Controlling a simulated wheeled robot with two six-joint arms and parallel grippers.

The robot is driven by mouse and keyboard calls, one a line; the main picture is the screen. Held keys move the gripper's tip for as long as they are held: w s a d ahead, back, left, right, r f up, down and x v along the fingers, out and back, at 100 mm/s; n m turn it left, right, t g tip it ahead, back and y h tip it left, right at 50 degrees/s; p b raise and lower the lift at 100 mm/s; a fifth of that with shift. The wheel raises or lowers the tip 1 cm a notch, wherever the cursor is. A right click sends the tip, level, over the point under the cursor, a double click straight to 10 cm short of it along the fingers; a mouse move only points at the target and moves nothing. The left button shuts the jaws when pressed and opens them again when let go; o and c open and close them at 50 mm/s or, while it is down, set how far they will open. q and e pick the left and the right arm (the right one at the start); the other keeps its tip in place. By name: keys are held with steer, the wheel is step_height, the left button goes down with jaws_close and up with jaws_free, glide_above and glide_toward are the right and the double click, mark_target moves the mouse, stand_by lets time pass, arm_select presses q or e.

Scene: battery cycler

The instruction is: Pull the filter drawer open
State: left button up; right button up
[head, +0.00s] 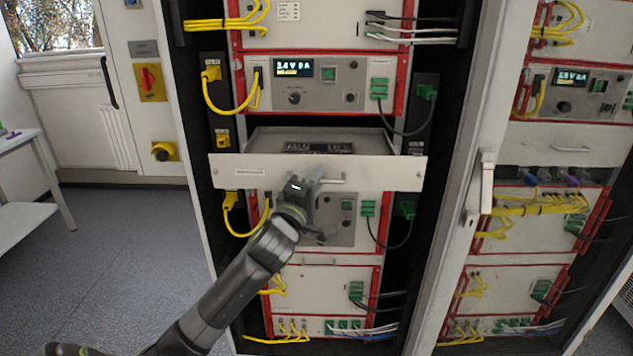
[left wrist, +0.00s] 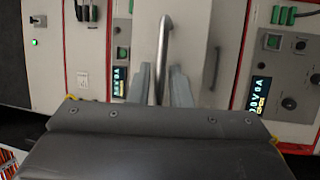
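The filter drawer (head: 240,167) is a wide white-fronted drawer in the middle rack. It stands out from the rack, and its open top shows a dark grille (head: 318,147) inside. My left gripper (head: 314,181) is at the middle of the drawer front, over part of its handle (head: 336,181). In the left wrist view the metal handle (left wrist: 164,45) runs between the two fingers (left wrist: 162,85), which are close on both sides of it. The gripper looks shut on the handle. My right gripper is not in view.
Instrument units with a lit display (head: 294,68) and yellow cables (head: 232,108) are above and below the drawer. A pale rack door (head: 478,185) stands at the right, before another rack. A white table (head: 20,142) is far left; the floor (head: 125,235) between is clear.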

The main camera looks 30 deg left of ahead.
arm_select(q)
steer(key=v, duration=1.7)
steer(key=shift+s+b, duration=0.25)
steer(key=shift+b, duration=0.2)
steer(key=shift+a+f, duration=0.1)
steer(key=shift+f, duration=0.05)
